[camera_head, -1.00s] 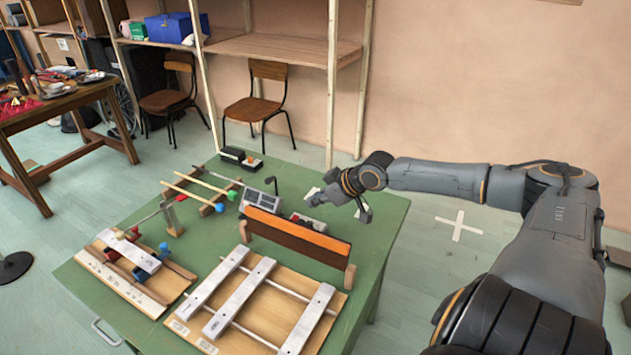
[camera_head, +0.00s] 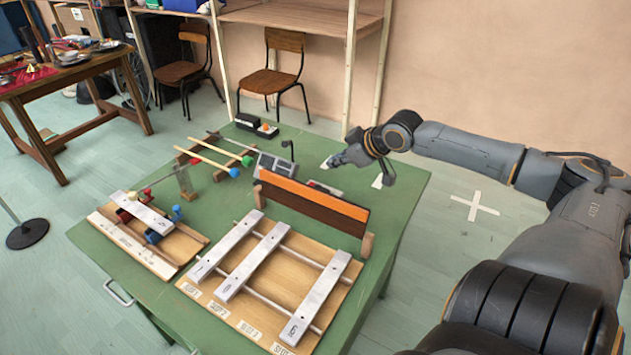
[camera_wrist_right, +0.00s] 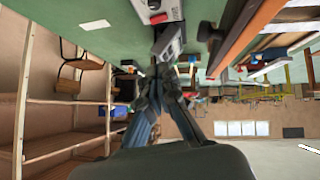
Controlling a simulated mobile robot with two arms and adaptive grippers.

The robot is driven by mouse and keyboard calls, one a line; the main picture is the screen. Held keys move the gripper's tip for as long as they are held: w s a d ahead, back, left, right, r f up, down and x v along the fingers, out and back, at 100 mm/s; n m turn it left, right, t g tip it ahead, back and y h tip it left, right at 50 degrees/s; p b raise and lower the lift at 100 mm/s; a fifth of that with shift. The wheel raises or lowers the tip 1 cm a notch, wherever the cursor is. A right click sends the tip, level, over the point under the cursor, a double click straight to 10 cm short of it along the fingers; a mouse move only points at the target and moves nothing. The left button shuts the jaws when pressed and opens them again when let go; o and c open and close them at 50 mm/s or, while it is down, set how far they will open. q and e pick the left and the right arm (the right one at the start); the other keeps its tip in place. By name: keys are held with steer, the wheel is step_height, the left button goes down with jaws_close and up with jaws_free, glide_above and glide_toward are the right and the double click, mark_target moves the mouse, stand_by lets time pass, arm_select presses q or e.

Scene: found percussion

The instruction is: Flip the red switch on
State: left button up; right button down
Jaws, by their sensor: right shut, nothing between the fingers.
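The red switch (camera_wrist_right: 158,18) sits on a small grey-white box (camera_wrist_right: 170,7) at the top of the right wrist view. In the head view, that box (camera_head: 322,187) is mostly hidden behind the orange-and-black board, and the switch's position cannot be read. My right gripper (camera_head: 337,160) is shut and empty, above the green table behind the board. In the right wrist view, its closed fingers (camera_wrist_right: 165,76) point toward a grey panel device (camera_wrist_right: 169,42) and the switch box, apart from the switch. My left gripper is not in view.
The upright orange-and-black board (camera_head: 312,204) stands just in front of the switch box. The grey panel device (camera_head: 272,166) and a thin black stalk (camera_head: 289,149) stand to its left. Metal bars on wooden boards fill the table front. The green table (camera_head: 405,200) is clear at right.

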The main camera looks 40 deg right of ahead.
mark_target(309, 183)
stand_by(0.4)
steer(key=b+x, duration=0.2)
steer(key=x, duration=0.2)
steer(key=shift+d, duration=0.15)
steer(key=shift+w+f, duration=0.35)
steer(key=shift+w, duration=0.15)
steer(key=x, duration=0.5)
step_height(309, 183, down, 3)
steer(key=shift+d+r, duration=0.15)
steer(key=shift+d+f, duration=0.15)
steer(key=shift+f, duration=0.5)
